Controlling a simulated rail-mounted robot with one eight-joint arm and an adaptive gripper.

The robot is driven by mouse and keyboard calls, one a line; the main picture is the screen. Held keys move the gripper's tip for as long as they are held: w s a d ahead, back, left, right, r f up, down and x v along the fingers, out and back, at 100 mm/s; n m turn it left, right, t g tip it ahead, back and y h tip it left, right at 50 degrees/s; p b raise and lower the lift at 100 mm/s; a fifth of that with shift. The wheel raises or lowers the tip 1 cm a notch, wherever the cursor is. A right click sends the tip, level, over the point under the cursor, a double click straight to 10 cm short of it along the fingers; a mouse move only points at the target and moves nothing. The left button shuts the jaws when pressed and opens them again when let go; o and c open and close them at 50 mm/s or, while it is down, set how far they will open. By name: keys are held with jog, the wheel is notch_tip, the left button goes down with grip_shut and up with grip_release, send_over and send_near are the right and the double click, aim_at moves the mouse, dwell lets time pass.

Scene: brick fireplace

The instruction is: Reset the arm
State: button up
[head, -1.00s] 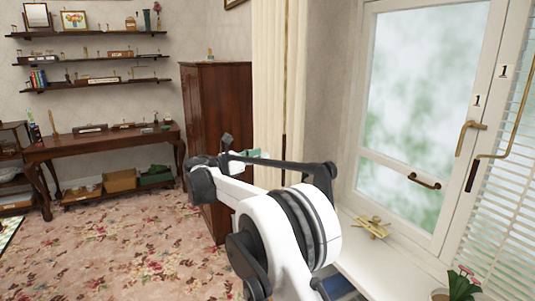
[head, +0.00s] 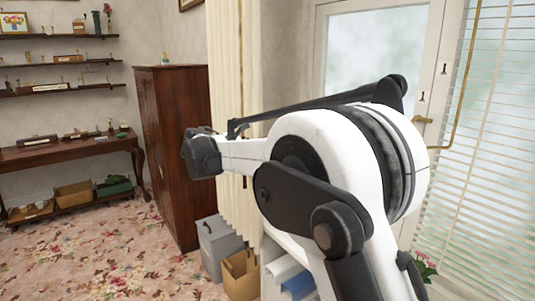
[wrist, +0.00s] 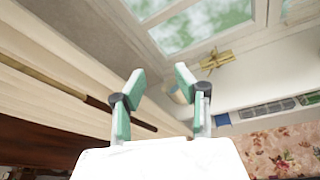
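My arm fills the centre and right of the head view, white with black joints, in front of the window. My gripper (wrist: 157,80) shows in the wrist view, with two green-tipped fingers held apart. Nothing is between the fingers. Its fingers are hidden in the head view, where only the folded arm links show. In the wrist view the gripper is near the cream curtain (wrist: 50,88) and the window (wrist: 200,22).
A dark wood cabinet (head: 176,150) stands left of the arm. A grey bin (head: 218,245) and a cardboard box (head: 241,275) are on the floor below. A white blind (head: 495,130) hangs at right. Carpet (head: 90,265) at left is clear.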

jog(key=s+d+m+g+y, duration=0.4)
jog(key=s+d+m, duration=0.6)
jog(key=s+d, duration=1.1)
jog(key=s+f+m+y, duration=0.2)
jog(key=s+f+m, duration=0.2)
jog(key=s, duration=0.5)
jog(key=s+d+f+m+y, duration=0.1)
jog(key=s+f+m, duration=0.3)
jog(key=s, duration=0.5)
jog(key=s+d+f+m+y+b, duration=0.1)
jog(key=s+f+m+y, duration=0.2)
jog(key=s+f, duration=0.3)
jog(key=s+m, duration=0.1)
jog(key=s, duration=0.3)
jog(key=shift+m+t, duration=0.3)
jog(key=shift+t, duration=0.1)
